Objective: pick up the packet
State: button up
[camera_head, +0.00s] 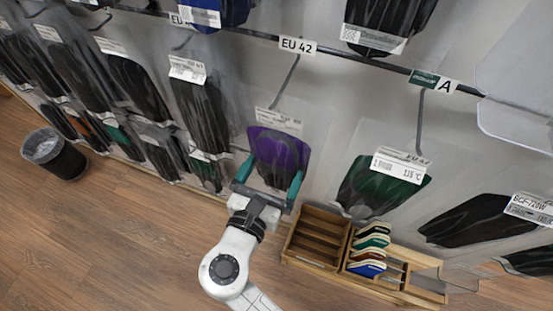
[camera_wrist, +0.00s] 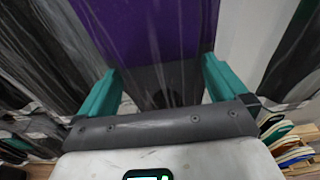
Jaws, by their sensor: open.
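A clear packet with a purple insole (camera_head: 280,152) hangs from a hook on the wall, below the EU 42 label (camera_head: 297,45). A white tag (camera_head: 278,122) is at its top. In the wrist view the purple insole (camera_wrist: 150,30) fills the upper middle, with a dark grey lower part behind clear film. My gripper (camera_head: 268,180) is open, with its teal fingers on the left and right of the packet's lower part. The fingers also show in the wrist view (camera_wrist: 160,88), one on each side of the packet. I cannot tell whether they touch the film.
A packet with a green insole (camera_head: 372,188) hangs to the right, and black ones (camera_head: 200,112) hang to the left. A wooden box (camera_head: 318,238) and a rack of coloured samples (camera_head: 370,245) stand below. A bin (camera_head: 55,155) stands on the open wood floor at left.

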jog(key=c, duration=0.9)
jog(key=shift+r, duration=0.1)
